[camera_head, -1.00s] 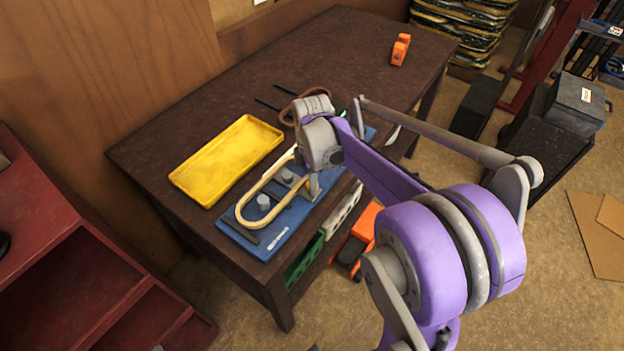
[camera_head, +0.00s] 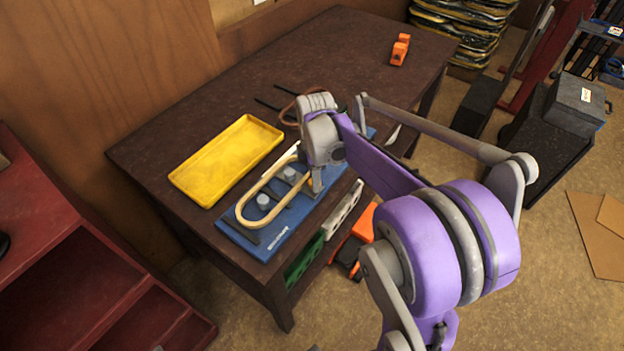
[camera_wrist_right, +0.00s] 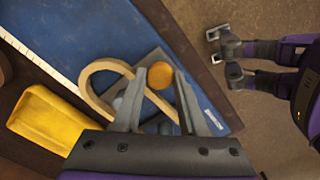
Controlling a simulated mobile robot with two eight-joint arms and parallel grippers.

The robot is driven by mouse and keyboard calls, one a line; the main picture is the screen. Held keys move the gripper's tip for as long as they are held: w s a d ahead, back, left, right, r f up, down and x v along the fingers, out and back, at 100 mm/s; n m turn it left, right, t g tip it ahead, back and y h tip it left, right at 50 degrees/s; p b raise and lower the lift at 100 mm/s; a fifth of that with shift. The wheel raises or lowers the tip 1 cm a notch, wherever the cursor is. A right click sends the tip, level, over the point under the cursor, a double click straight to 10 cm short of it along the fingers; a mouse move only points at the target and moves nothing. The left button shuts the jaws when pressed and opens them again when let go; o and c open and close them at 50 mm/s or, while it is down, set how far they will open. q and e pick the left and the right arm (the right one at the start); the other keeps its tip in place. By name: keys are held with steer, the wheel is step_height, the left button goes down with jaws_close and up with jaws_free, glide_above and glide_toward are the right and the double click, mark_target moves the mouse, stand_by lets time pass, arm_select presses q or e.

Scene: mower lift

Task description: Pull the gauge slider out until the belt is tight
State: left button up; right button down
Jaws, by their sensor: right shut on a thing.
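A blue gauge board (camera_head: 232,229) lies on the dark table, and it also shows in the wrist view (camera_wrist_right: 70,35). A tan belt (camera_head: 243,203) forms a long loop on it, around a grey post (camera_head: 263,201); its curved end shows in the wrist view (camera_wrist_right: 86,84). My right gripper (camera_head: 317,184) is over the board's right part. In the wrist view its fingers are shut on a round orange knob (camera_wrist_right: 160,77), apparently the gauge slider's. The slider's body and the belt's far end are mostly hidden. My left gripper (camera_wrist_right: 220,52) shows only in the wrist view, open, empty, away from the board.
A yellow tray (camera_head: 183,178) stands just left of the board. A brown cord loop (camera_head: 287,112) lies behind it, and an orange object (camera_head: 399,50) sits at the table's far end. Green and orange items are below the front edge. The table's back is mostly clear.

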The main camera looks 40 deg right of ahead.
steer(key=d, duration=0.1)
steer(key=w+d, duration=0.1)
steer(key=d, duration=0.3)
steer(key=shift+w, duration=0.25)
steer(key=shift+a, duration=0.1)
steer(key=shift+c, duration=2.3)
jaws_free()
steer(key=shift+r, duration=0.15)
step_height(320, 180, up, 11)
steer(key=shift+f, duration=0.2)
steer(key=shift+a, duration=0.1)
